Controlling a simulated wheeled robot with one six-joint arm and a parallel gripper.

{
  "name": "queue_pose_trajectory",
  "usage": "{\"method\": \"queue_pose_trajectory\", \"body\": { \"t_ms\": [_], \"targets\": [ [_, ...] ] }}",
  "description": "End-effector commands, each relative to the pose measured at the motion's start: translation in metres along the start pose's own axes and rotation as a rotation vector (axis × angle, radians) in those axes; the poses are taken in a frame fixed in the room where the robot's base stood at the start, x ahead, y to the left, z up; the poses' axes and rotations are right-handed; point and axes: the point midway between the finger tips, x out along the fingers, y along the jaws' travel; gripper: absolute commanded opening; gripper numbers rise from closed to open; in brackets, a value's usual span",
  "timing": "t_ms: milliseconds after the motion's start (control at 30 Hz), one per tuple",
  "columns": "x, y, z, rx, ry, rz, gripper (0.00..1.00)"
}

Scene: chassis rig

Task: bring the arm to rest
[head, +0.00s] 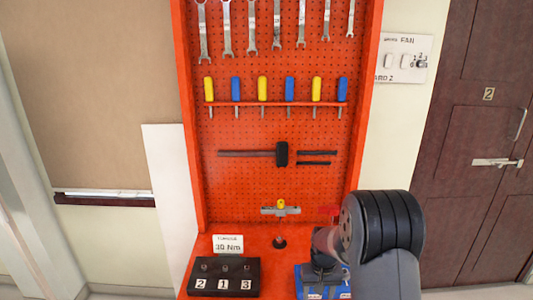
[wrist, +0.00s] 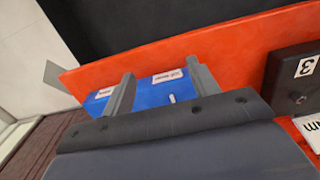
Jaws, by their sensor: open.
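My arm reaches down at the lower right of the head view. My gripper (wrist: 160,70) shows in the wrist view with its two grey fingers spread apart and nothing held between them. I cannot tell the exact gap between the fingers and the tray.
An orange pegboard rack (head: 232,180) holds wrenches, screwdrivers and a hammer (head: 281,154). On its orange bench stand a black numbered block (head: 225,290), a torque sign (head: 228,244) and a small dark round piece (head: 279,242). A dark door (head: 480,150) is at right.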

Motion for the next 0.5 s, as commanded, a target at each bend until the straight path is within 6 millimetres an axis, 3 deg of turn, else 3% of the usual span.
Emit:
{"method": "queue_pose_trajectory", "body": {
  "t_ms": [200,500],
  "targets": [
    [0.012,0.0,0.031,0.0,-0.001,0.0,0.57],
    [0.019,0.0,0.051,0.0,0.0,0.0,0.57]
  ]
}}
